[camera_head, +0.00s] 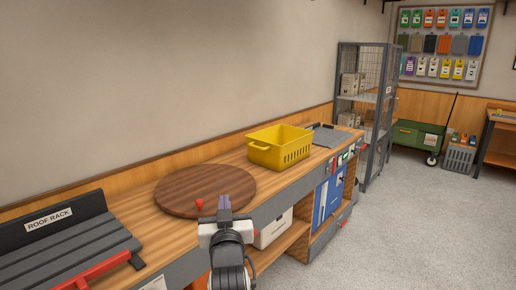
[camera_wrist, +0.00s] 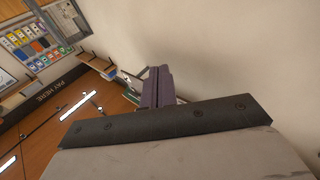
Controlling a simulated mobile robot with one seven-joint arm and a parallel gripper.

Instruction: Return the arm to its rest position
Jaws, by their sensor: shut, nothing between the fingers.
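My gripper (camera_head: 225,205) is shut and empty. In the head view it stands at the end of my raised arm, in front of the round brown wooden board (camera_head: 190,188) and hides part of its right side. In the wrist view the closed fingers (camera_wrist: 157,88) point away from the camera, with a pale wall beyond them and nothing held. A small red thing (camera_head: 199,203) shows just left of the fingers in the head view; I cannot tell what it is.
The wooden counter (camera_head: 150,226) carries a yellow crate (camera_head: 280,147) and, at left, a dark slatted roof rack (camera_head: 66,250). A wire cage shelf (camera_head: 365,100) and a green cart (camera_head: 418,136) stand further back. The grey floor (camera_head: 410,220) at right is clear.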

